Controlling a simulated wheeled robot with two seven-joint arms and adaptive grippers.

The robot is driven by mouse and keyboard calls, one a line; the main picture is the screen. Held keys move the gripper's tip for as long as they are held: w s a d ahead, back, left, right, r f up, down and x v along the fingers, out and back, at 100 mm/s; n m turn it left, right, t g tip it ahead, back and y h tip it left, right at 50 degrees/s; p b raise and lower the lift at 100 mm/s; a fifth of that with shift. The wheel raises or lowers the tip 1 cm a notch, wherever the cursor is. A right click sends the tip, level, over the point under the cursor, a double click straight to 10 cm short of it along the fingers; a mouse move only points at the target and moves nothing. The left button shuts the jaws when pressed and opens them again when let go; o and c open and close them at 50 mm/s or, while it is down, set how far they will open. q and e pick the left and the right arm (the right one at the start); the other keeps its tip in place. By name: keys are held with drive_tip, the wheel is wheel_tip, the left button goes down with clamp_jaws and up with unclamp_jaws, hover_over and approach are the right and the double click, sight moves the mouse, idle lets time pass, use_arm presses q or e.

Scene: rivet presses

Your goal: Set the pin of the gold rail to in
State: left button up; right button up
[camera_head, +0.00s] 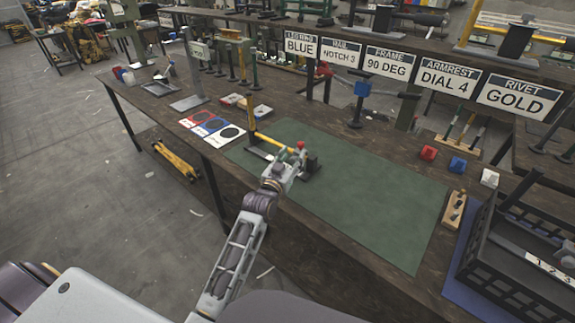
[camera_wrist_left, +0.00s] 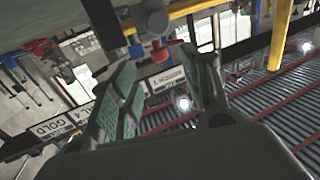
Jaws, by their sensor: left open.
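The gold rail (camera_head: 276,143) runs from a gold upright post (camera_head: 251,119) to a dark end block on the green mat (camera_head: 360,190). A small red knob (camera_head: 301,145) shows near the rail's end. In the left wrist view the gold rail (camera_wrist_left: 195,7) crosses the top, with a grey metal pin-like part (camera_wrist_left: 152,18) beside it. My left gripper (camera_head: 289,168) is at the near side of the rail's end. Its two green-padded fingers (camera_wrist_left: 165,62) are open and point toward the grey part; nothing is clearly between them. The pin's exact setting cannot be told. My right gripper is out of view.
Signs along the back shelf read BLUE, NOTCH 3, 90 DEG, DIAL 4 and GOLD, including a RIVET sign (camera_head: 518,97). A black crate (camera_head: 500,285) stands at the right. Red and blue blocks (camera_head: 457,164) lie behind the mat. The mat's right part is clear.

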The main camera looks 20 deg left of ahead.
use_arm(q)
drive_tip(key=shift+s+a, duration=0.1)
drive_tip(key=shift+s, duration=1.65)
drive_tip(key=shift+f, duration=0.1)
